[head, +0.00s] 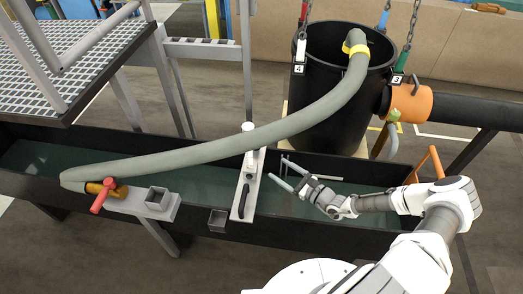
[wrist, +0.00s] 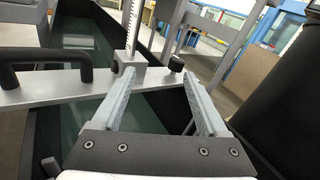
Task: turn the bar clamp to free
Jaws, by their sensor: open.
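A pale grey bar (head: 246,187) lies across the dark flume. It also crosses the wrist view (wrist: 80,90), with a black handle (wrist: 40,66) at left and a grey block (wrist: 127,73) holding an upright scale rod (wrist: 131,25). A small black knob (wrist: 176,64) stands on the bar right of the block and looks like the bar clamp; its setting cannot be read. My gripper (head: 277,168) is open and empty over the flume, right of the bar. In the wrist view, my fingertips (wrist: 158,75) point toward the bar, with the knob seen between them; contact cannot be told.
A thick grey hose (head: 225,146) arches over the flume and bar into a black tank (head: 335,85) hung on chains. A red-handled valve (head: 102,194) is at left. An orange bracket (head: 430,165) rises near my arm. A grating platform (head: 75,70) stands at upper left.

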